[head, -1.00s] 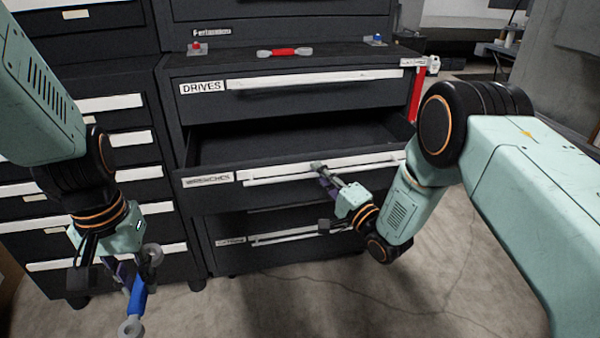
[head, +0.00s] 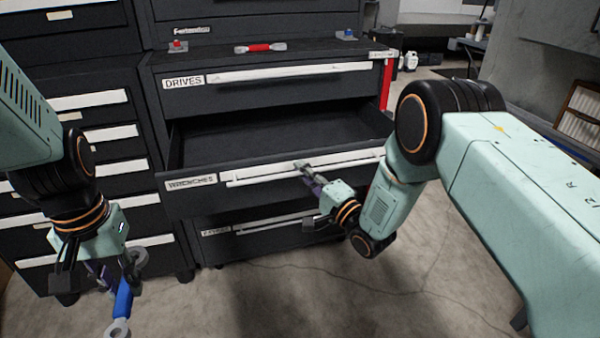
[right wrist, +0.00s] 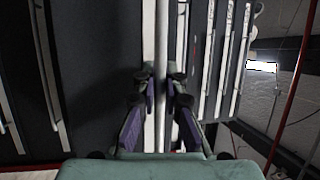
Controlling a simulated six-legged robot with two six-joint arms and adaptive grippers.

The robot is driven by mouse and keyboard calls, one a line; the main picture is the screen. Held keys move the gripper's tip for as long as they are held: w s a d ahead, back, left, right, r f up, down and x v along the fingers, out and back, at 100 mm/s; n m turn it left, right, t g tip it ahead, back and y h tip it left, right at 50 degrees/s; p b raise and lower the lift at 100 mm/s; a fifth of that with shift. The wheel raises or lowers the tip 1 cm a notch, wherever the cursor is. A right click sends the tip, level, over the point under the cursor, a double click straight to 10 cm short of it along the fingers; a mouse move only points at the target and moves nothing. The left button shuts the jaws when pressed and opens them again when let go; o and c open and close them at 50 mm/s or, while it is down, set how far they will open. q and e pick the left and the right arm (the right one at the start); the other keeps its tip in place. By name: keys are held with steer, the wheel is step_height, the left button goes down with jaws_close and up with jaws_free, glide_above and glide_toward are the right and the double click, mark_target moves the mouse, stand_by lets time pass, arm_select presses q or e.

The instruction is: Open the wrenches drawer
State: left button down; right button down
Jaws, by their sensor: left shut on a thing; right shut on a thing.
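The wrenches drawer (head: 262,188) is pulled out from the dark tool chest in the head view. Its inside looks empty where I can see it. My right gripper (head: 303,170) is shut on the drawer's long pale handle (head: 340,162). In the right wrist view, my right gripper's fingers (right wrist: 161,95) close around the handle bar (right wrist: 161,40). My left gripper (head: 108,280) is shut on a blue-handled wrench (head: 122,299) at the lower left, held in the air clear of the drawer.
The drives drawer (head: 272,87) above is shut. A lower drawer (head: 265,226) is below the open one. A red-handled wrench (head: 260,47) lies on the chest top. A cabinet (head: 85,140) stands close at the left. The floor (head: 400,300) in front is clear.

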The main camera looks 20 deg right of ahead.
steer(key=shift+w+d, duration=0.1)
steer(key=shift+w, duration=0.1)
steer(key=c, duration=1.4)
jaws_free()
steer(key=v, duration=1.2)
